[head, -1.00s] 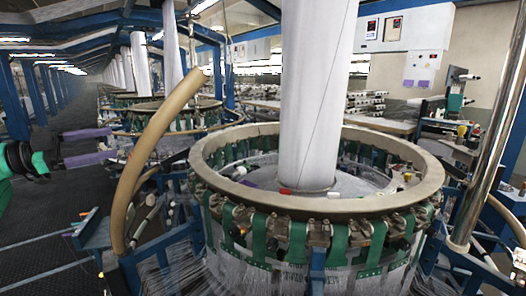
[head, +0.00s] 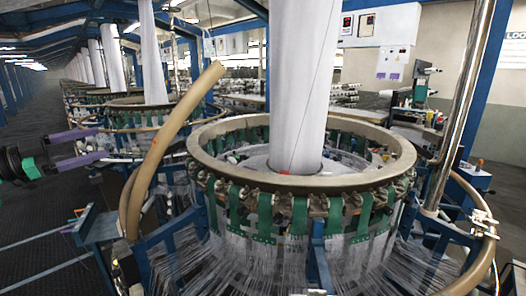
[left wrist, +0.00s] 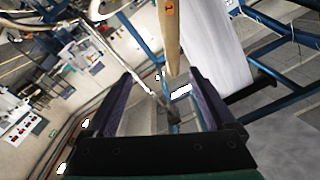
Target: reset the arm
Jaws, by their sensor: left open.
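My left gripper (head: 103,143) comes in from the left in the head view, with two purple fingers spread apart and nothing between them. It is left of the curved tan tube (head: 165,140) and apart from the loom. In the left wrist view the same gripper (left wrist: 160,78) shows both dark purple fingers wide apart, with a tan post (left wrist: 170,35) beyond them. The circular loom's tan ring (head: 290,186) stands right of the gripper, with a white fabric column (head: 298,90) rising from its middle. My right gripper is not in view.
A blue frame (head: 96,232) stands at the loom's lower left. A shiny metal pole (head: 460,110) rises at the right. More looms stand in a row behind. Dark floor (head: 40,220) lies clear at the left.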

